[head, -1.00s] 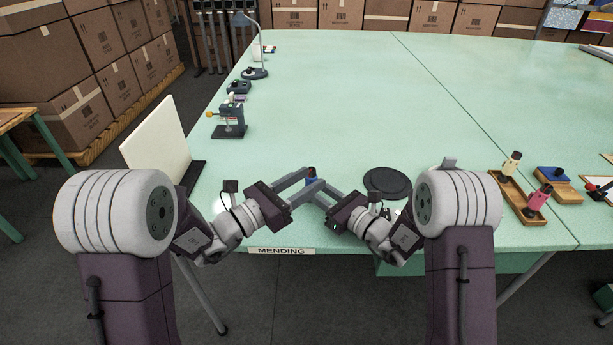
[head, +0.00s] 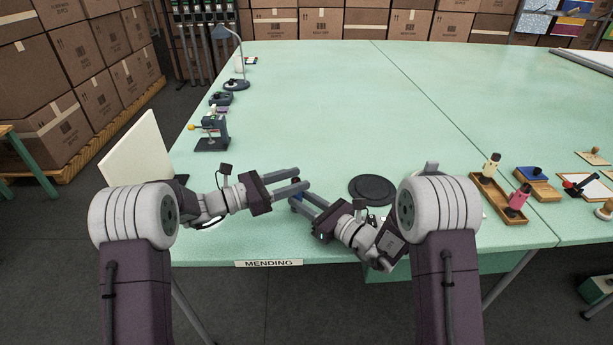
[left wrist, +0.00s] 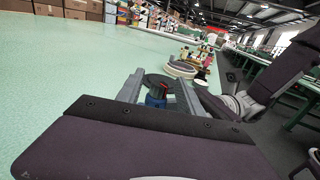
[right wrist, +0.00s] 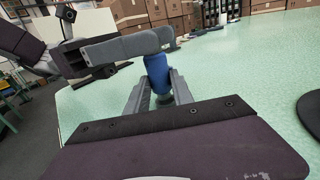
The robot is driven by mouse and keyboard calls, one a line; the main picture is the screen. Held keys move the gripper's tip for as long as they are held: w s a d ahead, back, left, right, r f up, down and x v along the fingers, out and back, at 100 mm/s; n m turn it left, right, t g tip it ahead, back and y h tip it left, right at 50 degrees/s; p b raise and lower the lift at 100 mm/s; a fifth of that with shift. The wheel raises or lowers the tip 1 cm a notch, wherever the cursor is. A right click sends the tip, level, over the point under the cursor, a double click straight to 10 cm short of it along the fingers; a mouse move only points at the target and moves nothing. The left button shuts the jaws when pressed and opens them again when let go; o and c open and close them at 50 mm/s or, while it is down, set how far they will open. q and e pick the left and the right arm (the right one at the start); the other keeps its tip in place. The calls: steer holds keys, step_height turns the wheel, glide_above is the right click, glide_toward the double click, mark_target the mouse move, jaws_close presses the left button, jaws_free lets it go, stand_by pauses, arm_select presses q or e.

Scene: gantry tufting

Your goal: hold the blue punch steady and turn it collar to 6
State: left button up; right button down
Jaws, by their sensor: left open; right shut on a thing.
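The blue punch (right wrist: 157,70) stands upright between the fingers of my right gripper (right wrist: 160,92), which is shut on its lower part. In the head view only a bit of the punch (head: 295,208) shows beside my right gripper (head: 307,201). My left gripper (head: 302,180) is open, its fingers reaching across near the punch's top. In the left wrist view the punch (left wrist: 156,99) lies between the spread fingers of my left gripper (left wrist: 162,88). The collar's numbers cannot be read.
A black round mat (head: 372,190) lies right of my grippers. A wooden tray (head: 500,200) with bottle-like tools stands farther right. A small clamp-like device (head: 212,132) and a lamp (head: 235,82) stand at the left edge. The table's middle is clear.

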arm_select(q)
steer(key=shift+x, duration=1.85)
jaws_close()
steer(key=shift+w+a+n+t+y, duration=0.1)
steer(key=shift+w+n+t+y, duration=0.05)
steer(key=shift+n+t+y, duration=0.7)
steer(key=shift+w+a+n+t+y, duration=0.15)
steer(key=shift+n+t+y, duration=0.5)
steer(key=shift+t, duration=0.45)
steer(key=shift+w+a+n+t+y, duration=0.15)
steer(key=shift+n+t+y, duration=0.45)
steer(key=shift+n+t, duration=0.3)
jaws_free()
